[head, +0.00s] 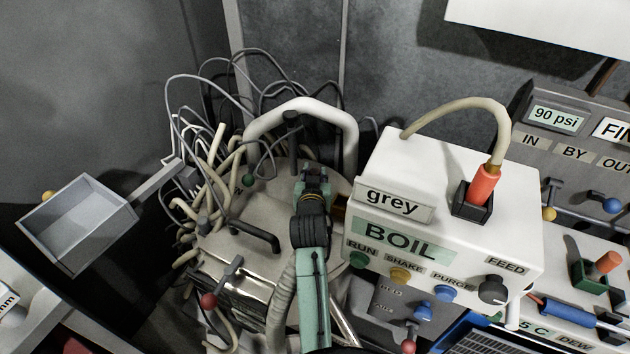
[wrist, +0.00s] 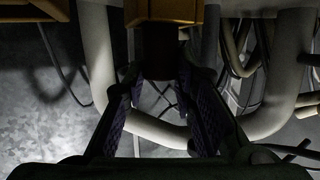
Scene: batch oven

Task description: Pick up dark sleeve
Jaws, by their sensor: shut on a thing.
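My gripper (wrist: 160,75) reaches up the middle of the wrist view. Its two dark ridged fingers are closed on a dark, blocky piece, which I take to be the dark sleeve (wrist: 159,48). The sleeve sits between the fingertips, directly below an orange-brown block (wrist: 165,11); I cannot tell whether the two touch. In the head view my gripper (head: 313,180) is over the round grey vessel top, left of the white BOIL box. There the held piece is hidden or too small to make out.
A thick white pipe loop (head: 302,103) arches behind my gripper, with tangled cables to its left. The white BOIL box (head: 450,215) stands close on the right, with an orange plug (head: 485,183) on top. An open grey tray (head: 75,222) is at the left.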

